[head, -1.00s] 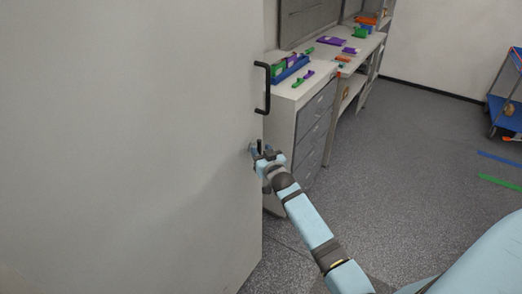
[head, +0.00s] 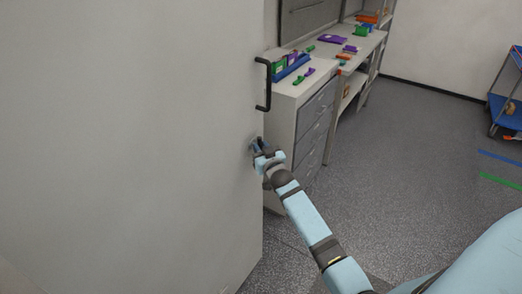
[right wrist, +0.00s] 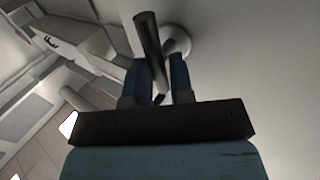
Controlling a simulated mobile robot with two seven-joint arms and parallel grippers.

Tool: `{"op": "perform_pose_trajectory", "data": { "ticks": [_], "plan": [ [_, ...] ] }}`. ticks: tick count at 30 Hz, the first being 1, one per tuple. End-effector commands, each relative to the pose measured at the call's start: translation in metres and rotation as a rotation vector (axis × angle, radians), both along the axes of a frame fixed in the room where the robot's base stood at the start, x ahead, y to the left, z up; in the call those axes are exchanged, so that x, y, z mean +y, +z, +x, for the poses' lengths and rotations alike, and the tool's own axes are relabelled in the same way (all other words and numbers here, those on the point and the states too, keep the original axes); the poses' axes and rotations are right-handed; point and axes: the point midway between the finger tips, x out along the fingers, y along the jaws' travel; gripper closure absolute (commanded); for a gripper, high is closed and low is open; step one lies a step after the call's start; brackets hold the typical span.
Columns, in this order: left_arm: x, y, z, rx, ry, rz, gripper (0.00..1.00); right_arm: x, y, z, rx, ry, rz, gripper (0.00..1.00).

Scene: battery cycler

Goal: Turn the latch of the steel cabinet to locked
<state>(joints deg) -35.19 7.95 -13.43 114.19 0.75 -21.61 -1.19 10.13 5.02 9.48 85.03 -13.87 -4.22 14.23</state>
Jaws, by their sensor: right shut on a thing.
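The steel cabinet (head: 130,130) is a large pale grey face that fills the left of the head view. Its latch (right wrist: 148,42) is a dark bar on a round pale base in the right wrist view. In the head view the latch is small and largely hidden by my right gripper (head: 256,147), near the cabinet's right edge below the black handle (head: 268,86). In the right wrist view my right gripper (right wrist: 162,76) has its two blue fingers on either side of the latch, shut on it. I cannot read the latch's exact angle. My left gripper is out of view.
A drawer unit (head: 313,125) stands just right of the cabinet edge, with a blue bin (head: 291,66) and small coloured parts on top. A workbench runs behind it. The grey floor (head: 415,170) to the right is open. A blue cart (head: 505,112) stands at the far right.

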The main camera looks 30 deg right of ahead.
Motion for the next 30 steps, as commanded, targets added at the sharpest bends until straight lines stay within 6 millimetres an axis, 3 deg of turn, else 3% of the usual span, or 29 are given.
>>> {"op": "perform_pose_trajectory", "data": {
  "ticks": [18,30],
  "plan": [
    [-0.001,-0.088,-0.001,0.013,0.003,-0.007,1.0,-0.002,-0.01,-0.001,-0.203,-0.005,-0.481,1.0],
    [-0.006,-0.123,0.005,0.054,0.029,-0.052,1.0,-0.002,-0.014,0.0,-0.349,-0.006,-0.833,1.0]
  ]
}}
